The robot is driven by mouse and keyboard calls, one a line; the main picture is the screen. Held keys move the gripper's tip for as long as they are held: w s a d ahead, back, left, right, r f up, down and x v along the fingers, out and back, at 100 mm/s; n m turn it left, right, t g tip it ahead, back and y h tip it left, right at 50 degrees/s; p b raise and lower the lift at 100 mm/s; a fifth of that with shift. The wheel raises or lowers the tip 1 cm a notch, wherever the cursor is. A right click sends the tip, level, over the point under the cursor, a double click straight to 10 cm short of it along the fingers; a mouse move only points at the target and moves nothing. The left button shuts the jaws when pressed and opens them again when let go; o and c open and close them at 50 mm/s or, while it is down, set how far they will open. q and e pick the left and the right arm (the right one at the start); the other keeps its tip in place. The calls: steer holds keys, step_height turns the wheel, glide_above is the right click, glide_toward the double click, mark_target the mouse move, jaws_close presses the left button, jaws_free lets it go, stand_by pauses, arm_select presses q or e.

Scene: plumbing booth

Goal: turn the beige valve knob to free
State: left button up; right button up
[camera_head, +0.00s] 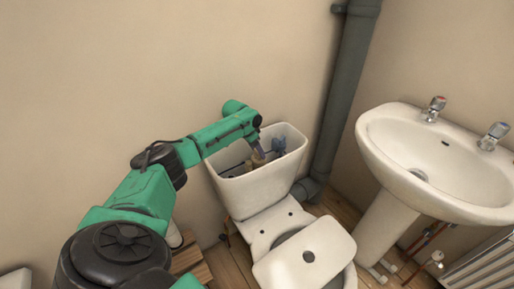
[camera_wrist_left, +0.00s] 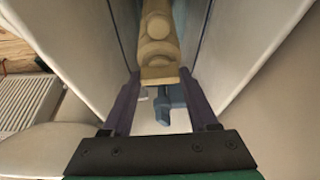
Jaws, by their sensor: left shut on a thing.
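The beige valve knob (camera_head: 257,160) sits inside the open toilet cistern (camera_head: 262,185), partly hidden by my left gripper in the head view. In the left wrist view the beige valve body (camera_wrist_left: 157,35) runs away from the camera, with its near end between my fingertips. My left gripper (camera_head: 259,152) reaches down into the cistern, and its two dark fingers show in the left wrist view (camera_wrist_left: 160,76), one on each side of the beige end. It is shut on the knob. My right gripper is not in view.
A blue fitting (camera_head: 279,146) stands in the cistern right of my gripper; blue also shows below the beige part (camera_wrist_left: 172,103). The cistern walls are close on both sides. A grey pipe (camera_head: 346,85) and a washbasin (camera_head: 445,165) stand to the right.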

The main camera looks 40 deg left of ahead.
arm_select(q)
steer(key=n+p, duration=0.1)
steer(key=p, duration=0.1)
steer(key=n+y+p, duration=0.1)
steer(key=n+p, duration=0.2)
steer(key=p, duration=0.2)
steer(key=shift+d+r+n+y, duration=0.25)
steer(key=shift+n+y, duration=0.15)
steer(key=shift+f+n+y+p, duration=0.15)
steer(key=shift+n+y+p, duration=0.25)
steer(key=shift+n+p, duration=0.65)
steer(key=shift+f+n+g+y, duration=0.1)
steer(key=shift+n+g+y, duration=0.25)
steer(key=shift+n, duration=0.8)
steer(key=shift+w, duration=0.1)
steer(key=o, duration=1.4)
